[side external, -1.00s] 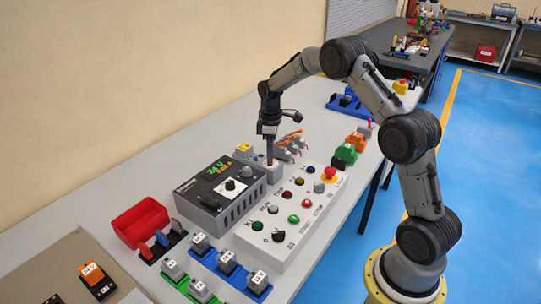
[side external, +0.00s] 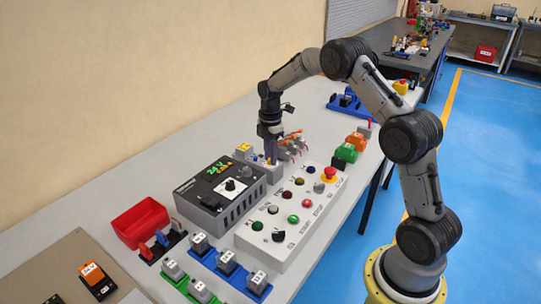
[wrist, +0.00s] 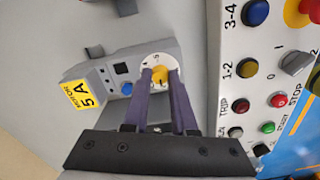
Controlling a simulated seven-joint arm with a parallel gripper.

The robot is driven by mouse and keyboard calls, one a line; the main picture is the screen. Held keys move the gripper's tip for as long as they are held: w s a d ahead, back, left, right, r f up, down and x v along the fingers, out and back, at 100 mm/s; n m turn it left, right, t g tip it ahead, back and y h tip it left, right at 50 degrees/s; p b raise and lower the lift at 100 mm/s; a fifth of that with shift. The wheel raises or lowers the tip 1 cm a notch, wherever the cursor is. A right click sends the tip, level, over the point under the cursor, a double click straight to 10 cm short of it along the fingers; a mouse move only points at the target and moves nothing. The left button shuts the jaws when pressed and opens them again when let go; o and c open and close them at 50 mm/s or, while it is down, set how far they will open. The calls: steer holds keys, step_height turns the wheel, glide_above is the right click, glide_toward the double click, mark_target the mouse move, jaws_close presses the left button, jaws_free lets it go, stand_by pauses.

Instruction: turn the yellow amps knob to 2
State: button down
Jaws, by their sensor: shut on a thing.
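The yellow amps knob (wrist: 158,76) sits on a round white dial (wrist: 160,62) at the end of a grey box (wrist: 112,75). My gripper (wrist: 161,76) comes from below in the wrist view, its two purple fingers shut on the knob from either side. The dial's small marks are partly covered by the fingers, and I cannot read the knob's setting. A yellow label (wrist: 85,93) on the box reads 5 A. In the side view my gripper (side external: 270,160) points down onto the box (side external: 272,174), and the knob is mostly hidden between the fingers.
A control panel (side external: 290,250) with several coloured buttons stands close beside the box; it fills the right of the wrist view. A dark power supply (side external: 205,200) showing 24 V is at left. Orange-levered connectors (side external: 291,143) stand just behind my gripper.

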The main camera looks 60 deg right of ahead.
steer(key=shift+w+r+n, duration=0.1)
steer(key=shift+r+n, duration=0.05)
steer(key=shift+n, duration=0.15)
steer(key=c, duration=0.7)
jaws_free()
step_height(320, 180, up, 14)
steer(key=shift+f, duration=0.15)
